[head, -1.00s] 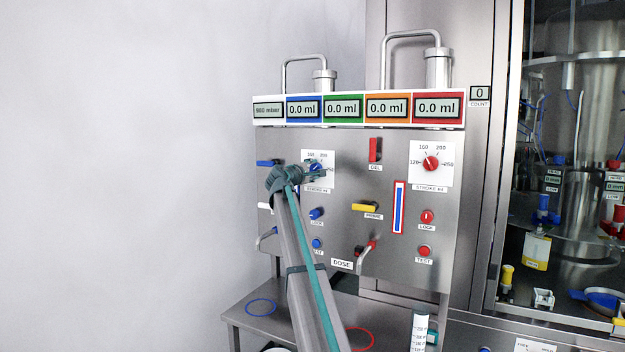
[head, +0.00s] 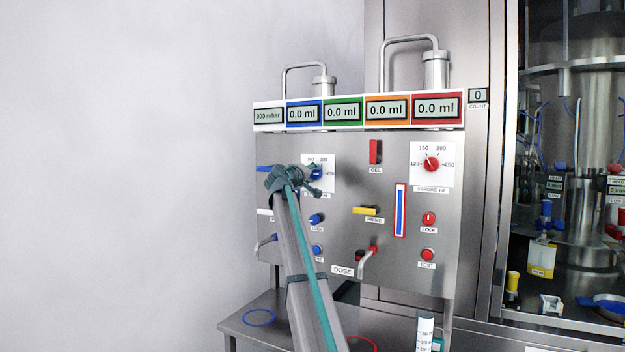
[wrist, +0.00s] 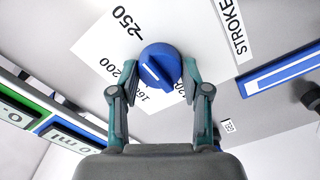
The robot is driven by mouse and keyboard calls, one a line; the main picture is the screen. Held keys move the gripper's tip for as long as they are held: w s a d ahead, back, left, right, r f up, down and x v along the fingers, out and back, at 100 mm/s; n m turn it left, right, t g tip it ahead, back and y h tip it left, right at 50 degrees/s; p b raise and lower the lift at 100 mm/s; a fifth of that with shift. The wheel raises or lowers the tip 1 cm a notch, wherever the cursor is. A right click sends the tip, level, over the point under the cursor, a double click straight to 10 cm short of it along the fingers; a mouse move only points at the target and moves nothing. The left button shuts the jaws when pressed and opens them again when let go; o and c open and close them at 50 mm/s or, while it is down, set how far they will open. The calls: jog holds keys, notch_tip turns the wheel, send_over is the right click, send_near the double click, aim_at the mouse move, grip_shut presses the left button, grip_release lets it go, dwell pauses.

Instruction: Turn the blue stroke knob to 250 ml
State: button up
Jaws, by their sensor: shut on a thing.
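The blue stroke knob (head: 316,174) is on the white dial at the panel's upper left, partly hidden by my gripper in the head view. In the wrist view the knob (wrist: 160,62) sits between my two fingers, with its white mark on the left side, facing roughly between 200 and 250.
A red stroke knob (head: 431,164) is on a matching dial at right. Below the blue dial are a blue lock knob (head: 316,219) and a blue test button (head: 317,250).

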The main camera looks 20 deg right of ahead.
jog(key=shift+f, duration=0.1)
dwell(0.4)
jog(key=o, duration=1.1)
jog(key=shift+o, duration=0.2)
jog(key=shift+s+a, duration=0.1)
jog(key=v, duration=1.1)
jog(key=shift+s+a, duration=0.3)
